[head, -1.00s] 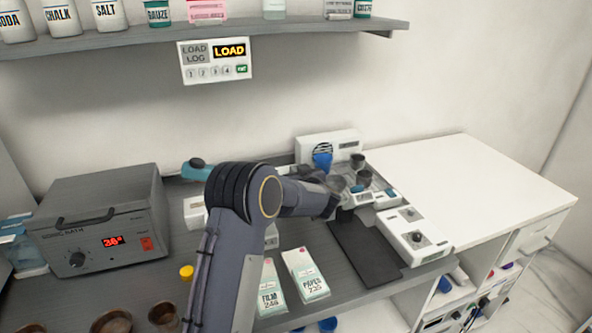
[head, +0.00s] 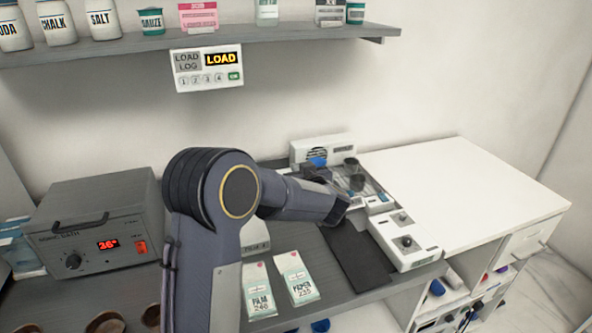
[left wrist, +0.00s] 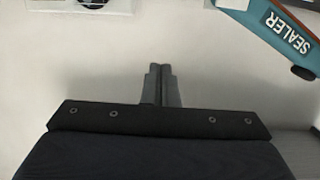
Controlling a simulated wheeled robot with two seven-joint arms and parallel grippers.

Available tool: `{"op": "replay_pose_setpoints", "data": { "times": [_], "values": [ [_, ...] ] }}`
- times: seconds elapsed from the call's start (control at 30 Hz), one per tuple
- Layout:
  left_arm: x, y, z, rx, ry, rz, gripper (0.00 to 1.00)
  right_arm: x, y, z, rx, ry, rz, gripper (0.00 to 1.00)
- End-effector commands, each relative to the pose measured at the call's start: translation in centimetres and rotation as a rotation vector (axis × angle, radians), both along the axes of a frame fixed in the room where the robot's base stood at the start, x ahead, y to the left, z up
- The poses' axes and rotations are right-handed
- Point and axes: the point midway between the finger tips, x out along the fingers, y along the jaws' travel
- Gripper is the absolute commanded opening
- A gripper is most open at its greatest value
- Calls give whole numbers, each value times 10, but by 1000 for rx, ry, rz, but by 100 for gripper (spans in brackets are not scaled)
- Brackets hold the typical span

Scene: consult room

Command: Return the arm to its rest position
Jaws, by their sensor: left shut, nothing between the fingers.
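My left arm (head: 215,215) comes up from the lower left in the head view and bends right over the counter. Its gripper end is mostly hidden behind the forearm, near the white machine at the back of the counter. In the left wrist view my left gripper (left wrist: 160,85) has its two fingers together with nothing between them, in front of a pale surface. My right gripper is in neither view.
A grey sonic bath (head: 95,225) stands at left. FILM (head: 260,290) and PAPER (head: 296,278) packets lie at the counter's front. A white device (head: 405,240) sits beside a dark mat (head: 355,255). A teal sealer (left wrist: 275,30) shows in the wrist view. The white countertop (head: 460,185) is clear.

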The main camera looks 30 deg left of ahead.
Motion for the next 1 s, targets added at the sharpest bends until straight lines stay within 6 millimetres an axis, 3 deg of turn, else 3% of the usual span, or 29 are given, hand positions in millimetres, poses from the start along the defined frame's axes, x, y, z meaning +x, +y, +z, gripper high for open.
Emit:
{"op": "replay_pose_setpoints", "data": {
  "times": [0.47, 0.67, 0.77, 0.87, 1.0],
  "values": [
    [0, 0, 1, -3, -2, -5, 0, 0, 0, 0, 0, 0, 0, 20],
    [-8, -12, 30, -136, -81, -205, 0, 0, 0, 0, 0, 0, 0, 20],
    [-30, -39, 53, -270, -117, -424, 0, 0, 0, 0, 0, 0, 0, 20],
    [-73, -77, 65, -406, -90, -648, 0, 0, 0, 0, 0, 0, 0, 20],
    [-161, -128, 55, -562, 64, -887, 0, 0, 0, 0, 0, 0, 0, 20]
  ]
}}
